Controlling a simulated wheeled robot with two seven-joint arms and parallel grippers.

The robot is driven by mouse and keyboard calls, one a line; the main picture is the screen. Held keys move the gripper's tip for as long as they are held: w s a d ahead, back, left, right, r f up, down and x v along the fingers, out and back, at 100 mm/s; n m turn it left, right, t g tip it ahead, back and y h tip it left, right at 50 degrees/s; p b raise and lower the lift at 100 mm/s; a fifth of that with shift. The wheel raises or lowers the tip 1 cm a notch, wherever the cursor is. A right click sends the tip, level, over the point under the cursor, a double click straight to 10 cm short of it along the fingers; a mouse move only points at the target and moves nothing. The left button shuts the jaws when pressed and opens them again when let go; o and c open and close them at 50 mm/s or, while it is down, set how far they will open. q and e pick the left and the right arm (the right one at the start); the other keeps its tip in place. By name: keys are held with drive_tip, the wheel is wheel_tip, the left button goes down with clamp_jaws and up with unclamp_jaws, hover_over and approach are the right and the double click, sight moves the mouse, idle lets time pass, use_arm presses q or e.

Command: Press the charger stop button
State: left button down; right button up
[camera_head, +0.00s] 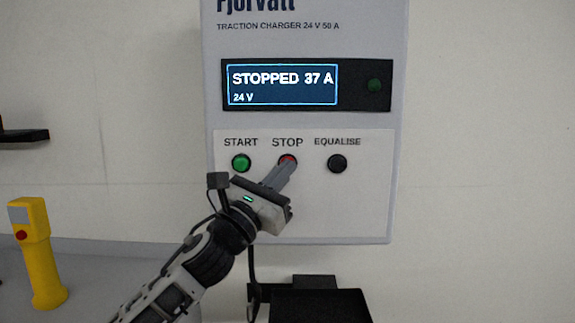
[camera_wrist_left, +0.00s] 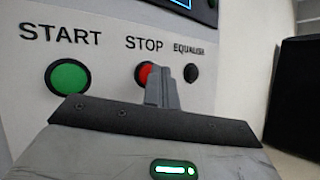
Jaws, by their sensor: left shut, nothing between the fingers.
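The red STOP button (camera_head: 287,159) sits on the grey wall charger (camera_head: 300,210), between the green START button (camera_head: 241,163) and the black EQUALISE button (camera_head: 337,163). The charger display (camera_head: 282,85) reads "STOPPED 37 A" and "24 V". My left gripper (camera_head: 289,167) is shut and empty, its fingertips at the STOP button and covering its lower part. In the left wrist view the fingers (camera_wrist_left: 167,72) overlap the right side of the red STOP button (camera_wrist_left: 143,74); I cannot tell whether they touch it. My right gripper is not in view.
A yellow handle (camera_head: 40,255) with a red button stands at the lower left. A black bracket (camera_head: 312,303) is below the charger. A dark box shape (camera_wrist_left: 294,98) stands at the right in the left wrist view. The wall right of the charger is clear.

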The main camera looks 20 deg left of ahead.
use_arm(q)
drive_tip(key=shift+s+d, duration=0.2)
drive_tip(key=shift+s, duration=0.5)
drive_tip(key=s, duration=0.2)
drive_tip(key=s+d+p, duration=0.1)
drive_tip(key=s, duration=0.2)
drive_tip(key=shift+d, duration=0.15)
drive_tip(key=shift+w+f, duration=0.1)
drive_tip(key=shift+f, duration=0.05)
idle(0.3)
